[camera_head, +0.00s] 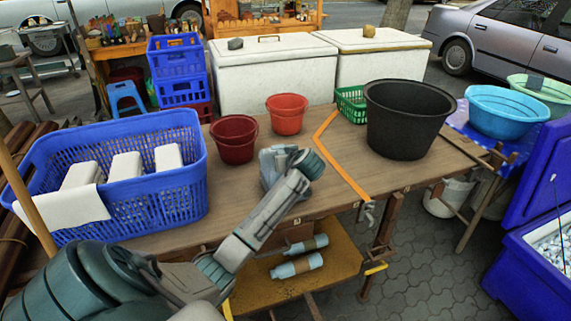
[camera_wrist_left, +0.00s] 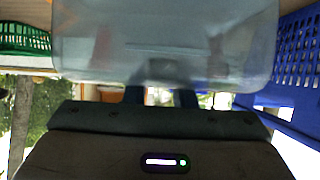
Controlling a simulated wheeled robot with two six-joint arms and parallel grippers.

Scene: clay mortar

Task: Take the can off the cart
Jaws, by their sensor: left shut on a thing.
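A pale grey-blue, see-through container, perhaps the can, shows in the left wrist view (camera_wrist_left: 165,35) and above the wooden cart top in the head view (camera_head: 268,160). My left gripper (camera_wrist_left: 160,97) is shut on its near edge. In the head view my left wrist hides most of the gripper and part of the container. I cannot tell whether the container touches the wood. The brown wooden cart top (camera_head: 345,190) spreads around it. My right gripper is not in view.
A blue basket (camera_head: 160,215) with white blocks stands left of my arm. Dark red (camera_head: 234,150) and bright red (camera_head: 287,127) buckets stand behind the container. A black tub (camera_head: 405,140) and green basket (camera_head: 350,112) are right. Two light-blue cylinders (camera_head: 296,266) lie on the lower shelf.

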